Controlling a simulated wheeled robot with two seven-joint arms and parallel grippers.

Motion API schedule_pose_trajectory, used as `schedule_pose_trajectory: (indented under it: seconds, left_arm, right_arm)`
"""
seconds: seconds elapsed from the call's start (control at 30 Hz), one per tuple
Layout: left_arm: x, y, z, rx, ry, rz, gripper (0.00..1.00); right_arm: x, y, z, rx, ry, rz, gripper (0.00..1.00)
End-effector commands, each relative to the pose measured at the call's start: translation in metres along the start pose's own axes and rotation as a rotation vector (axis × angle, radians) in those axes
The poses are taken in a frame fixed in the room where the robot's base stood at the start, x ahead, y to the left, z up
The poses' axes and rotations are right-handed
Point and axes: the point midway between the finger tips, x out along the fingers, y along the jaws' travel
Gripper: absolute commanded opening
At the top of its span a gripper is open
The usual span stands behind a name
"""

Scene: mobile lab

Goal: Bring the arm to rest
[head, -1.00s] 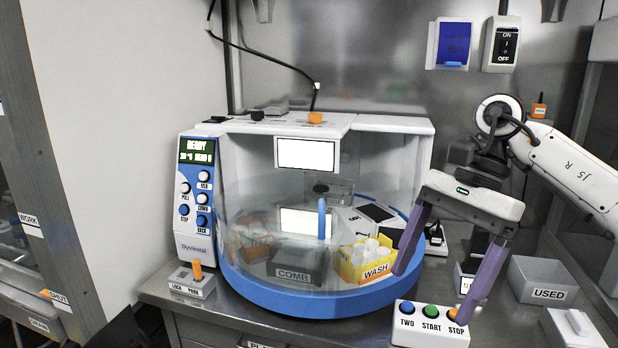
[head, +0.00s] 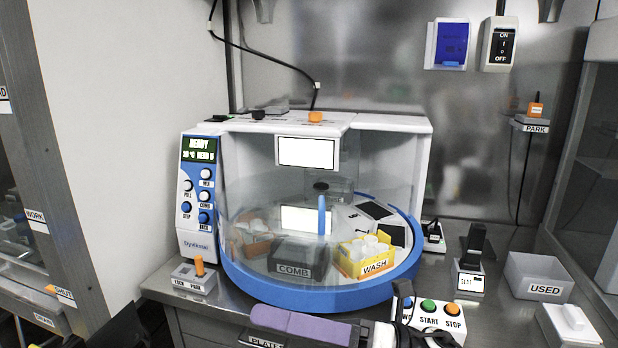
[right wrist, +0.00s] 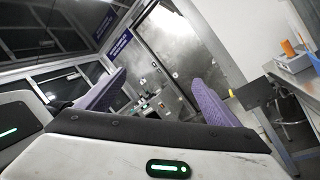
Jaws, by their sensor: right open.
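One purple finger shows there, lying nearly level; the rest is cut off by the frame. In the right wrist view the gripper (right wrist: 158,82) has its two purple fingers spread wide with nothing between them. That view looks across the room toward a metal door (right wrist: 165,50). My left gripper is in neither view.
The white and blue machine (head: 310,298) stands on the bench, its display reading READY. The button box (head: 437,322) is partly hidden by my right arm. A USED bin (head: 540,275) and a small black-topped device (head: 470,270) stand at right.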

Motion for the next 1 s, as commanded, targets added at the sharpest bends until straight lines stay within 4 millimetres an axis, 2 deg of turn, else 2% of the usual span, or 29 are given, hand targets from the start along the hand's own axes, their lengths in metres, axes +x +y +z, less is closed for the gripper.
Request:
schedule_pose_trajectory:
  seconds: [0.03,0.17,0.27,0.37,0.4,0.47,0.5,0.6,0.7,0.8,0.9,1.0]
  left_arm:
    - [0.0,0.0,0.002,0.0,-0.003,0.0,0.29]
    - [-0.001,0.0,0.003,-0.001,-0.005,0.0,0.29]
    - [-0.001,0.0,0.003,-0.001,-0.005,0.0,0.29]
    - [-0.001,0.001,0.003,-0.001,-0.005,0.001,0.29]
    - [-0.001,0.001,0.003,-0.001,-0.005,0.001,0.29]
    - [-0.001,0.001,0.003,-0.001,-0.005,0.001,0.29]
    - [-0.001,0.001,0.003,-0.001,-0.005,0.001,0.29]
    - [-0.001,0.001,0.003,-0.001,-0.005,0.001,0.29]
    - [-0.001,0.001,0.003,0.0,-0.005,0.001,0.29]
    - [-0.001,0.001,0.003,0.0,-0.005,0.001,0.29]
    - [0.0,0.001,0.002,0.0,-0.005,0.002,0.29]
    - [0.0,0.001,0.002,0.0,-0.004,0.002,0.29]
  right_arm:
    - [-0.008,-0.01,-0.001,0.153,-0.141,-0.012,0.85]
    - [-0.047,-0.048,0.001,0.541,-0.496,-0.057,0.85]
    - [-0.095,-0.085,-0.018,0.848,-0.769,-0.099,0.85]
    - [-0.149,-0.12,-0.059,1.146,-1.037,-0.144,0.85]
    - [-0.17,-0.131,-0.08,1.253,-1.135,-0.161,0.85]
    - [-0.199,-0.144,-0.113,1.4,-1.275,-0.186,0.85]
    - [-0.217,-0.15,-0.137,1.492,-1.366,-0.202,0.85]
    - [-0.257,-0.156,-0.2,1.7,-1.58,-0.241,0.85]
    - [-0.286,-0.151,-0.257,1.862,-1.763,-0.274,0.85]
    - [-0.305,-0.143,-0.3,1.975,-1.901,-0.298,0.85]
    - [-0.315,-0.136,-0.327,2.041,-1.987,-0.314,0.85]
    - [-0.32,-0.132,-0.339,2.068,-2.025,-0.322,0.85]
